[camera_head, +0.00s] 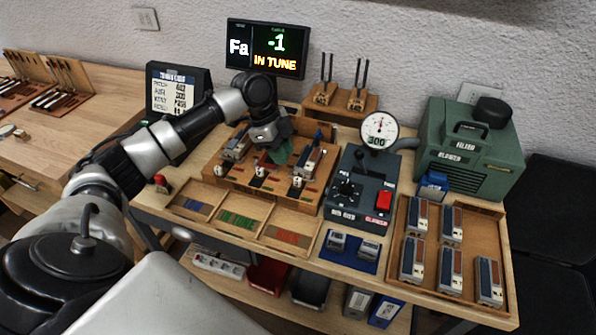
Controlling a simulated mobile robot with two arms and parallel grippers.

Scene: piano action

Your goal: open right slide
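A wooden action board (240,186) stands in the middle of the bench, with three lanes side by side. Each lane has a small pale slide piece at its front; the right slide (297,182) is at the front of the right lane, below a blue-and-grey block (309,160). Whether it is open or closed is too small to tell. My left gripper (277,147) is over the middle lane, left of and behind the right slide. Something green shows under it; its fingertips are unclear and it hides the back of that lane. My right gripper is not in view.
A grey control box (350,210) with a red switch and a dial gauge (379,131) stand right of the board. A green blower (465,150) and a tray of blocks (425,208) are farther right.

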